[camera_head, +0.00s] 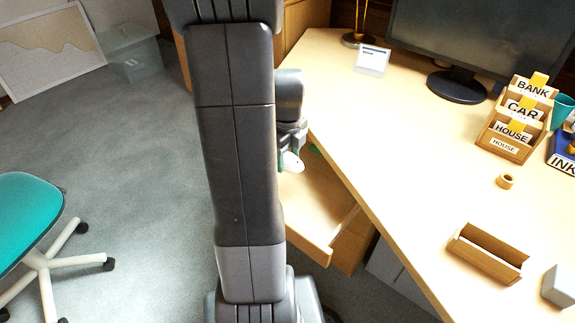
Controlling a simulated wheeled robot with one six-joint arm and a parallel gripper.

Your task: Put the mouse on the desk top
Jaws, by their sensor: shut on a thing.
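My gripper (290,157) is beside the left edge of the desk top (370,130), over the open drawer (310,215). It is shut on a small white rounded thing, which looks like the mouse (291,162). Only part of the mouse shows, as my arm and gripper cover some of it. It appears to be above the drawer, but its exact height is hard to tell.
On the desk top are a monitor (485,40), a letter sorter (517,115), a tape roll (505,181), an open wooden box (488,253) and a small white card (373,58). The middle of the desk top is clear. A teal chair (28,215) stands at left.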

